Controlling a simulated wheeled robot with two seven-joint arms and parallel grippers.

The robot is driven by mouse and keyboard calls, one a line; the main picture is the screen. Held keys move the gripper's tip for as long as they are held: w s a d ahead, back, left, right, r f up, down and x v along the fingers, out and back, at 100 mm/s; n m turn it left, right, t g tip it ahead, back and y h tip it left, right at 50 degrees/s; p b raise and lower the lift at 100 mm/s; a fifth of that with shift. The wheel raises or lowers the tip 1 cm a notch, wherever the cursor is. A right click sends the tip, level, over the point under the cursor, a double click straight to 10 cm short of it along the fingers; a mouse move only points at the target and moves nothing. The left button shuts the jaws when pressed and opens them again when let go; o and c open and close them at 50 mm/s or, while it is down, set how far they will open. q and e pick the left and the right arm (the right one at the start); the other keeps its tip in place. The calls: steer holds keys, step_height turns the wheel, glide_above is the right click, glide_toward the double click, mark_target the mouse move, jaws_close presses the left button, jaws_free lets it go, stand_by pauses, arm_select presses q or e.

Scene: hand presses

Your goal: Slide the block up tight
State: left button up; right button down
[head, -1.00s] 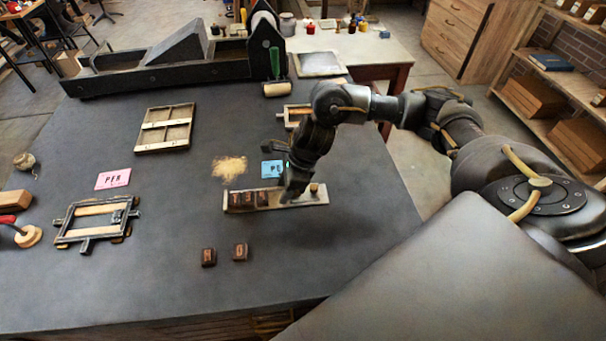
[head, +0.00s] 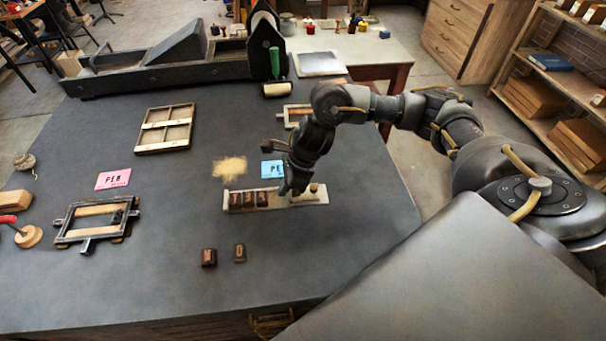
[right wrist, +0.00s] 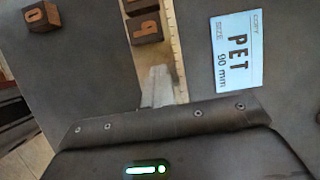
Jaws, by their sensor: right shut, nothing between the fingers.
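A shallow tray (head: 275,208) lies on the dark table. Several dark wooden letter blocks (head: 249,199) stand in a row at its left end, and a pale block with a round knob (head: 314,189) is at its right end. My right gripper (head: 288,189) is shut and empty, low at the tray between the row and the knobbed block. In the right wrist view the fingers (right wrist: 158,86) point at the tray channel, below the nearest letter block (right wrist: 146,27). A small gap seems to show between them; contact is unclear. My left gripper is not in view.
Two loose letter blocks, one left (head: 209,257) and one right (head: 240,252), lie in front of the tray. A blue PET card (head: 272,169) lies behind it. A pink card (head: 113,179) and a metal frame (head: 97,222) lie left. The front of the table is mostly clear.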

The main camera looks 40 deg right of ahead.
mark_target(318, 190)
steer(key=shift+d, duration=0.15)
steer(key=shift+s+d+b, duration=0.4)
steer(key=shift+s+d, duration=0.15)
steer(key=shift+d, duration=0.4)
steer(key=shift+s+d+b, duration=0.4)
steer(key=shift+s+d, duration=0.1)
steer(key=shift+d, duration=0.45)
steer(key=shift+s+d+b, duration=0.4)
steer(key=shift+s+d, duration=0.15)
steer(key=shift+d, duration=0.4)
steer(key=shift+s+d+f+b, duration=0.1)
steer(key=shift+s+d+b, duration=0.2)
steer(key=shift+d, duration=0.25)
steer(key=shift+s+d+b, duration=0.2)
steer(key=shift+s+d, duration=0.15)
steer(key=shift+d, duration=0.2)
steer(key=c, duration=1.2)
jaws_free()
steer(key=shift+w+d, duration=0.1)
steer(key=shift+c, duration=0.2)
steer(key=shift+r, duration=0.3)
step_height(318, 190, up, 7)
steer(key=p, duration=0.4)
steer(key=shift+f+p, duration=0.15)
steer(key=shift+p, duration=0.2)
